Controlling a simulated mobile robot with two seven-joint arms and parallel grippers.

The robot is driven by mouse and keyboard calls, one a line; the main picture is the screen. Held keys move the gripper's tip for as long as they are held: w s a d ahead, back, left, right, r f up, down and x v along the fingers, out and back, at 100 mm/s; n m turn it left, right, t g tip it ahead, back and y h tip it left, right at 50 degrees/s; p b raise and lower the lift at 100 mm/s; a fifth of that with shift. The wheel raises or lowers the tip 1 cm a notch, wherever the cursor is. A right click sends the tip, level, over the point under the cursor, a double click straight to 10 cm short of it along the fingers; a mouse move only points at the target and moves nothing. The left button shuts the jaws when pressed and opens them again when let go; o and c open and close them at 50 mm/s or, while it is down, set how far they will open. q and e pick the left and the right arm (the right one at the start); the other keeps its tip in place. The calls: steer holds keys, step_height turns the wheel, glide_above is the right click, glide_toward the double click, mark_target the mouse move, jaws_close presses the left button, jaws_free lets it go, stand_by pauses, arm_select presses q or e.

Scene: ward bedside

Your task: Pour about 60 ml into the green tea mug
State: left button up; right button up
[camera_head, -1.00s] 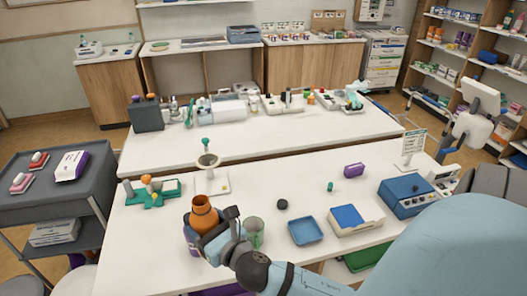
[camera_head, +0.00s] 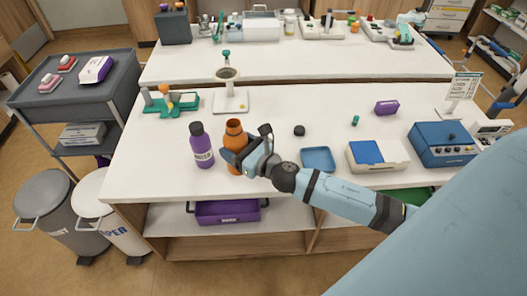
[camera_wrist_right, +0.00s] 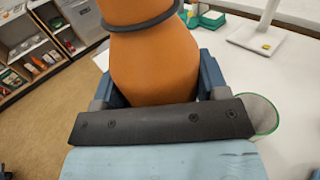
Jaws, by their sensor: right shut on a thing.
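My right gripper (camera_head: 235,158) is shut on an open orange-brown bottle (camera_head: 235,133), upright near the table's front edge. I cannot tell whether its base touches the table. The bottle's body also fills the jaws in the right wrist view (camera_wrist_right: 150,68), with a dark ring around its neck. A clear mug with a green rim (camera_wrist_right: 262,112) stands to the right of the gripper in the wrist view; in the head view my gripper and wrist mostly hide it. My left gripper is not in view.
A purple bottle (camera_head: 202,147) stands close left of the held bottle. A black cap (camera_head: 299,130), a blue tray (camera_head: 318,159) and a blue-topped box (camera_head: 366,152) lie to the right. A white stand (camera_head: 231,103) is behind. The front left tabletop is clear.

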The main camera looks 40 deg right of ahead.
steer(key=f+y+b, duration=0.1)
steer(key=f, duration=0.1)
steer(key=w+f+n, duration=0.1)
steer(key=f, duration=0.1)
steer(key=w+d+f+g+y+b, duration=0.1)
steer(key=f, duration=0.2)
steer(key=shift+w+n+y+b, duration=0.15)
steer(key=shift+n+y+b, duration=0.15)
steer(key=shift+n, duration=0.1)
steer(key=shift+w+d+f+y+b, duration=0.15)
steer(key=shift+f+y+b, duration=0.15)
steer(key=shift+f, duration=0.3)
steer(key=shift+d+f, duration=0.1)
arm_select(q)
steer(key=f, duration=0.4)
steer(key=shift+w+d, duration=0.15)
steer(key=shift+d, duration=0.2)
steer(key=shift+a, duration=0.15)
